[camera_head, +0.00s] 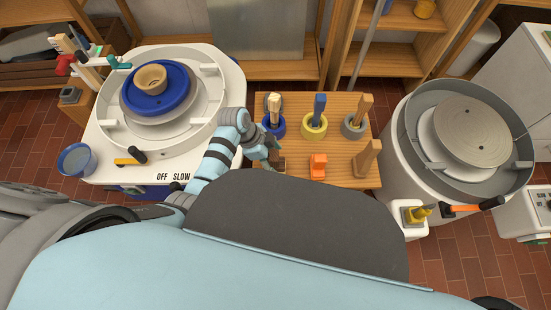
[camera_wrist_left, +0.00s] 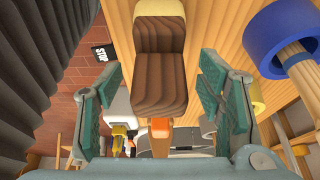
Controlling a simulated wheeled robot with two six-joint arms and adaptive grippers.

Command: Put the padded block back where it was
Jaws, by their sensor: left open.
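A brown wooden block with a step in it (camera_wrist_left: 160,75) is in the middle of the left wrist view, between the fingers of my left gripper (camera_wrist_left: 157,95). Clear gaps show on both sides, so the fingers are apart from it. My right gripper is not in view.
The wooden board (camera_head: 339,102) also holds an orange block (camera_head: 318,165), a tall wooden block (camera_head: 367,158) and several ring-shaped holders with tools, one of them yellow (camera_head: 314,126). A potter's wheel (camera_head: 225,85) stands left with a bowl (camera_head: 150,78); another wheel (camera_head: 470,132) stands right.

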